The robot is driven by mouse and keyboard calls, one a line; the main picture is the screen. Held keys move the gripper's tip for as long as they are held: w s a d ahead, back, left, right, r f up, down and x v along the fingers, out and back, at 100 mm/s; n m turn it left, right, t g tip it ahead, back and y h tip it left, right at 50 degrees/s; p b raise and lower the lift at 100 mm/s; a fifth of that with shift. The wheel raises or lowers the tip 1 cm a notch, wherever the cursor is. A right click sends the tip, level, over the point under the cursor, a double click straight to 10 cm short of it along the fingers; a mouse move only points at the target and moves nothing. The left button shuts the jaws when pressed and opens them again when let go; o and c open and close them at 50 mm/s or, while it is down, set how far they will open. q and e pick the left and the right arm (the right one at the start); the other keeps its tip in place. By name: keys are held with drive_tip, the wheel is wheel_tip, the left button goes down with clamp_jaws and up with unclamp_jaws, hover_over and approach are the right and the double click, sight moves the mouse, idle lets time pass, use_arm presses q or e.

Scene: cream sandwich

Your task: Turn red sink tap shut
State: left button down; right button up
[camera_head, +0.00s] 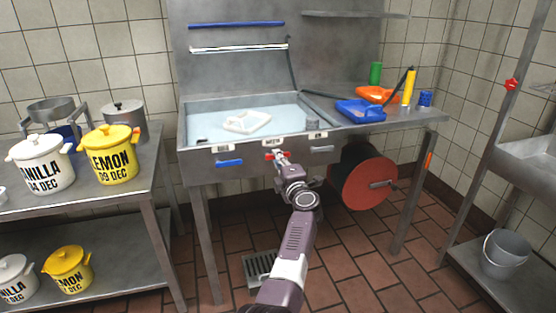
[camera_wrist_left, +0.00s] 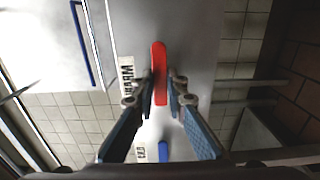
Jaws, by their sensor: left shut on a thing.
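The red sink tap (camera_head: 269,156) is on the front panel of the steel sink (camera_head: 200,170), below the middle label. In the left wrist view the red tap (camera_wrist_left: 159,58) shows as a long red handle, beside a label that seems to read WARM (camera_wrist_left: 126,75). My left gripper (camera_head: 279,156) reaches the panel from the front, and its fingers (camera_wrist_left: 163,88) are shut on the lower part of the handle, one on each side. The gripper partly hides the tap in the head view. My right gripper is not in view.
A blue tap handle (camera_head: 229,162) is left of the red one, and a grey handle (camera_head: 322,149) is right of it. A large red reel or drum (camera_head: 365,185) hangs under the sink's right side. A table with labelled pots (camera_head: 110,160) stands left. The tiled floor in front is mostly clear.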

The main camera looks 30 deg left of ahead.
use_arm(q)
drive_tip(key=shift+f, duration=0.1)
drive_tip(key=c, duration=1.9)
unclamp_jaws()
drive_tip(key=shift+c, duration=0.2)
